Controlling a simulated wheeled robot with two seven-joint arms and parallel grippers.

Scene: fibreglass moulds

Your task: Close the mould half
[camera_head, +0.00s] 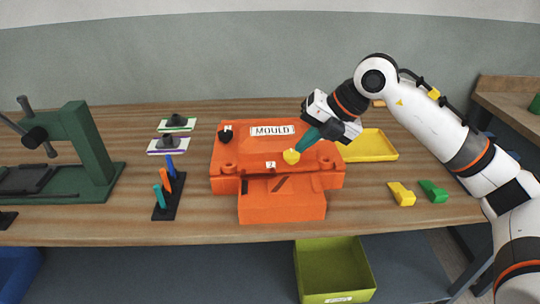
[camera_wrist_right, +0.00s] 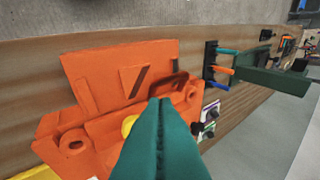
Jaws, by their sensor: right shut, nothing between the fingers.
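The orange mould (camera_head: 230,158) sits on the wooden table, with a white "MOULD" label on its top. A lower orange part (camera_head: 282,208) juts out at its front; it also shows in the wrist view (camera_wrist_right: 105,75). I cannot tell how the two parts join. A yellow knob (camera_head: 291,157) is at the mould's front, and a black knob (camera_head: 225,135) is at its left. My right gripper (camera_head: 299,150) has teal fingers, shut and empty, over the mould beside the yellow knob. I cannot tell if they touch it. My left gripper is out of view.
A yellow tray (camera_head: 385,153) is right of the mould, with yellow (camera_head: 401,194) and green (camera_head: 433,191) pieces in front. A tool rack (camera_head: 167,200) and a green press (camera_head: 88,150) stand left. A green bin (camera_head: 333,270) is below the table edge.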

